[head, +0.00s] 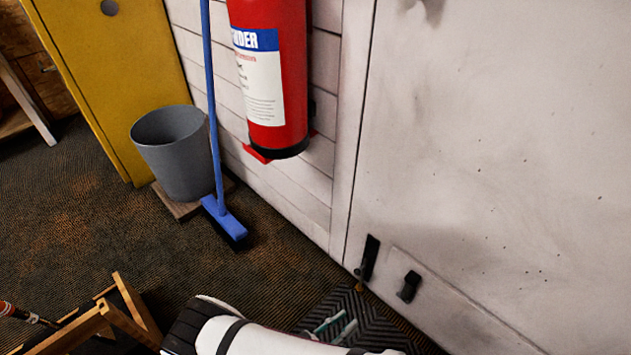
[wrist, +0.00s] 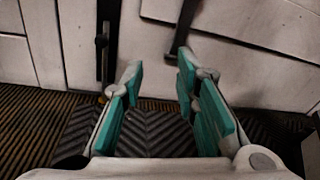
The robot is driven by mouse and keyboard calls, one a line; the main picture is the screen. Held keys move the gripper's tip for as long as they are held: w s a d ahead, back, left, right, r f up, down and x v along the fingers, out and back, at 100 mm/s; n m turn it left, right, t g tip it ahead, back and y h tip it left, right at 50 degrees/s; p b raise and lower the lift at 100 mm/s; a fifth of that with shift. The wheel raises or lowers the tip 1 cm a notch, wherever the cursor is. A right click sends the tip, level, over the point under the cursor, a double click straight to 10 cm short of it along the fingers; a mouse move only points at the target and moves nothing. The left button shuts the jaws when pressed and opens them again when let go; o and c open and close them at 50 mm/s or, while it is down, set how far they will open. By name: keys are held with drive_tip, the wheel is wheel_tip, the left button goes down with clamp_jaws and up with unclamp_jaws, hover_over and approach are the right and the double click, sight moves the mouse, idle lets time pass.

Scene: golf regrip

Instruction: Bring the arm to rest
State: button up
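My gripper (wrist: 158,78) is open and empty in the wrist view, with its teal-padded fingers spread apart. Between and below them lies a black chevron-ribbed mat (wrist: 158,135), and beyond them is the foot of a pale wall or door. In the head view the teal fingertips of my gripper (head: 335,328) show at the bottom edge, over the same mat. My white arm covers the bottom middle of that view and hides most of the gripper.
A pale door (head: 490,150) with black fittings (head: 409,286) stands close on the right. A red extinguisher (head: 270,80) hangs on the wall. A blue broom (head: 224,217) and grey bin (head: 175,155) stand beyond. A wooden frame (head: 105,318) is at lower left. Carpet between is clear.

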drive_tip(key=w+r+m+g, duration=0.4)
drive_tip(key=r+m+g, duration=0.25)
drive_tip(key=r, duration=0.85)
drive_tip(key=w+r+m+g, duration=0.3)
drive_tip(key=r+m+g, duration=0.3)
drive_tip(key=r, duration=0.8)
drive_tip(key=s+d+r+m+g+y, duration=0.1)
drive_tip(key=s+d+r+m+y, duration=0.25)
drive_tip(key=r, duration=0.35)
drive_tip(key=s+d+r+m+y, duration=0.2)
drive_tip(key=s+d+r+m, duration=0.15)
drive_tip(key=r, duration=0.45)
drive_tip(key=s+d+r+m+g+y, duration=0.1)
drive_tip(key=s+d+r+m+y, duration=0.25)
drive_tip(key=r, duration=0.35)
drive_tip(key=s+d+r+m+t+y+p, duration=0.1)
drive_tip(key=s+r+m+t+y, duration=0.15)
drive_tip(key=s, duration=0.45)
drive_tip(key=s+d+r+m+t+y, duration=0.1)
drive_tip(key=s+m+y, duration=0.15)
drive_tip(key=s, duration=0.35)
wheel_tip(320, 180, up, 40)
drive_tip(key=t+p, duration=0.4)
drive_tip(key=p, duration=3.4)
drive_tip(key=shift+s+a, duration=0.15)
